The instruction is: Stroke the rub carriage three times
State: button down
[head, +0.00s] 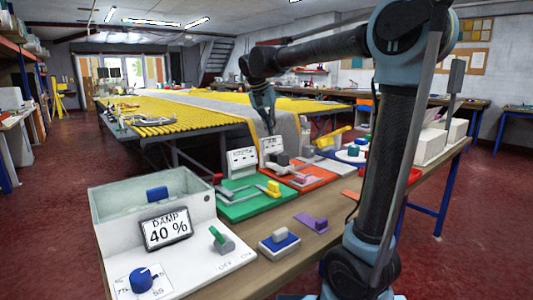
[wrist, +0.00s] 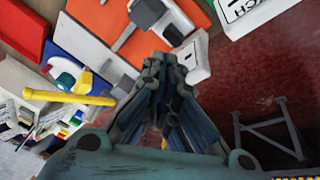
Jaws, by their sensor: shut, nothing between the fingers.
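No readable label tells me which part is the rub carriage. An orange-red board (head: 318,174) on the bench carries a grey block (head: 283,159) and a purple piece (head: 298,180); the block may be the carriage. In the wrist view an orange board (wrist: 95,14) shows a grey block (wrist: 146,12) and a dark bar. My gripper (head: 268,130) is above the far side of the bench, behind the board and near the upright sign cards.
A green board (head: 243,203) with a yellow-handled piece lies left of the orange-red one. A damp box (head: 150,205) reading 40 % stands front left. White sign cards (head: 242,161) stand behind the boards. A yellow handle (head: 331,136) rises to the right. The yellow roller table (head: 175,110) stretches behind.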

aim_at(269, 163)
jog(key=s+a+f+n, duration=0.1)
jog(key=s+a+n, duration=0.1)
jog(key=n, duration=1.3)
jog(key=s+a+f+n, duration=0.1)
jog(key=a+n, duration=0.2)
jog(key=n, duration=1.2)
jog(key=shift+d+x, duration=0.1)
jog(key=shift+x, duration=2.25)
jog(key=shift+d+x, duration=0.15)
jog(key=shift+x, duration=2.2)
